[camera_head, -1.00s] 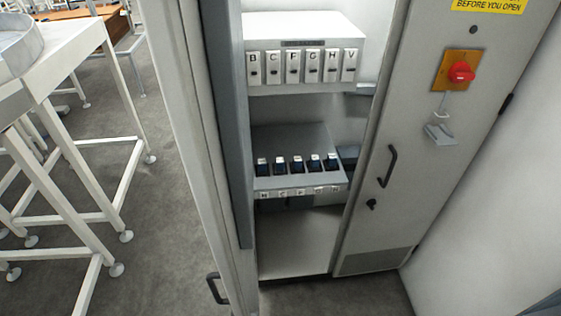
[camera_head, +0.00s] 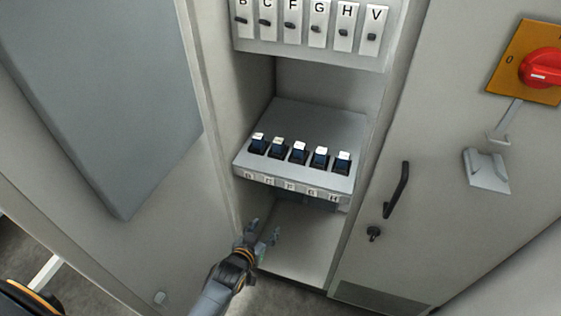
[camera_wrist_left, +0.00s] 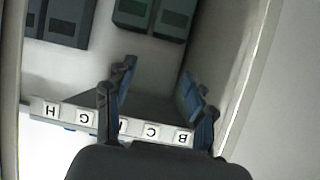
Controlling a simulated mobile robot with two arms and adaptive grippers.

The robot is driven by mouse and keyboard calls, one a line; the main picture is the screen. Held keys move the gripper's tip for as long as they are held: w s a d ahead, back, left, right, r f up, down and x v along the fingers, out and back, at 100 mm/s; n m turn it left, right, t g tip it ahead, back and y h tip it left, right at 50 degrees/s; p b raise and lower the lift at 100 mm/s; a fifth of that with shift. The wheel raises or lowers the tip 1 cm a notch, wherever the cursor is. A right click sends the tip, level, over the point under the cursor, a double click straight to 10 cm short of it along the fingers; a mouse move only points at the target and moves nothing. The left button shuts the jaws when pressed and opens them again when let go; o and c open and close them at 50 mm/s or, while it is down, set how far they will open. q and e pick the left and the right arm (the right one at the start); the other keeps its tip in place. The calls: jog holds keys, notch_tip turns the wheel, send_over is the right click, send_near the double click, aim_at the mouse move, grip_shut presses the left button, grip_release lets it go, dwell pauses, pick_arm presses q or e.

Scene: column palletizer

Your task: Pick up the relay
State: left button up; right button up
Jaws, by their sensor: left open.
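Several small dark-blue relays with white tops stand in a row on the grey sloped shelf (camera_head: 320,122) inside the cabinet; the middle relay (camera_head: 298,152) is one of them. Letter labels run along the shelf's front edge, and I cannot tell which relay is meant. My left gripper (camera_head: 265,230) is open and empty, in front of and below the shelf's left part. In the left wrist view its fingers (camera_wrist_left: 157,72) are spread, with the upside-down labels (camera_wrist_left: 150,131) behind them. The relays cannot be made out clearly there. My right gripper is not in view.
A panel of lettered switches (camera_head: 317,30) is above the shelf. The cabinet's right door (camera_head: 440,130) bears a black handle (camera_head: 397,190) and a red rotary switch (camera_head: 541,68). The open left door (camera_head: 100,90) stands beside my left arm.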

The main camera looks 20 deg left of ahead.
pick_arm(q)
jog(key=w+a+r+t+b, duration=0.1)
jog(key=w+r+t+b, duration=0.2)
jog(key=r, duration=0.7)
jog(key=t, duration=0.2)
send_near(277, 144)
jog(key=s+f, duration=0.1)
jog(key=s, duration=0.2)
jog(key=shift+n, duration=0.4)
jog(key=w, duration=0.8)
jog(key=shift+w+d+r+b, duration=0.2)
jog(key=shift+b, duration=0.1)
jog(key=shift+w+d, duration=0.1)
jog(key=shift+w, duration=2.85)
jog(key=shift+r, duration=0.1)
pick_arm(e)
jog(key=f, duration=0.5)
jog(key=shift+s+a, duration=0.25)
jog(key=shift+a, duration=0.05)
pick_arm(q)
jog(key=shift+c, duration=0.2)
grip_shut()
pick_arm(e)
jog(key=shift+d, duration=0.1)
